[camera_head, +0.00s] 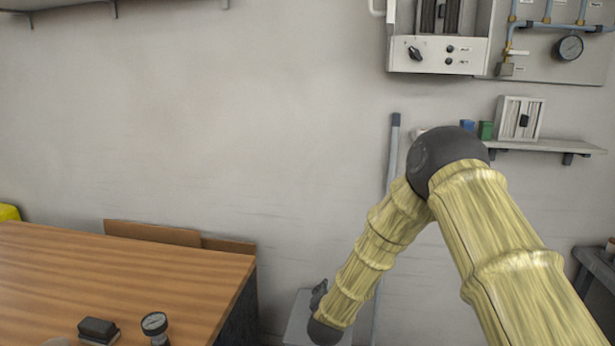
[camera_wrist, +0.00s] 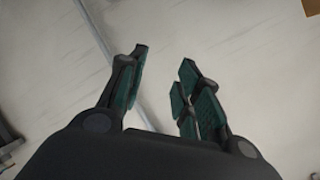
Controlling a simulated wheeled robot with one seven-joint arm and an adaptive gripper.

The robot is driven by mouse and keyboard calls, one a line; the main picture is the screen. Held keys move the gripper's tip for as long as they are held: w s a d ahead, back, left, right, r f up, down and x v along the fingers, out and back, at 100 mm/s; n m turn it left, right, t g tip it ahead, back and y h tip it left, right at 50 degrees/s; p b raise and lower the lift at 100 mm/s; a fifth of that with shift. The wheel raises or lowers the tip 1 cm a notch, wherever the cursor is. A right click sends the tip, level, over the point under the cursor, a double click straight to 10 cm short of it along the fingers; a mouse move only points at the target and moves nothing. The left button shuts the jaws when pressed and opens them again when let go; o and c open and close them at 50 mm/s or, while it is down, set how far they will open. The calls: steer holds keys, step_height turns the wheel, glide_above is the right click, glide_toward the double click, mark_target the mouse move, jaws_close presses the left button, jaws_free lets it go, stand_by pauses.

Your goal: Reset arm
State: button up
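My arm, in pale yellow sleeves with a dark joint, rises from the lower right of the head view and bends down toward the bottom centre. My gripper is hard to make out there, at or below the arm's low dark end. In the wrist view my gripper (camera_wrist: 160,78) has its two teal-padded fingers apart. Nothing shows between them except the pale wall and a grey pole behind. The gripper looks empty.
A wooden table (camera_head: 130,275) stands at the lower left, with a gauge (camera_head: 154,324) and a small dark block (camera_head: 98,329) near its front. A control box (camera_head: 437,54) and a gauge panel (camera_head: 550,45) hang at upper right, above a shelf (camera_head: 550,147). A grey pole (camera_head: 392,150) stands behind my arm.

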steer(key=s+d+f+n+g+y, duration=0.1)
steer(key=s+d+f+n+g, duration=0.25)
steer(key=s+f, duration=0.8)
steer(key=s+d+f+n+g, duration=0.25)
steer(key=s+d+f, duration=0.25)
steer(key=s+f, duration=0.7)
steer(key=s+d+n+g, duration=0.1)
steer(key=s+d+g, duration=0.1)
steer(key=s, duration=0.9)
steer(key=s+d+n+g, duration=0.1)
steer(key=s+d+g, duration=0.2)
steer(key=s, duration=0.8)
steer(key=s+d+n+g, duration=0.1)
steer(key=s+d+g, duration=0.1)
steer(key=s, duration=0.9)
steer(key=shift+d+f+n+g, duration=0.3)
steer(key=shift+d+n+g, duration=0.1)
steer(key=shift+d, duration=0.3)
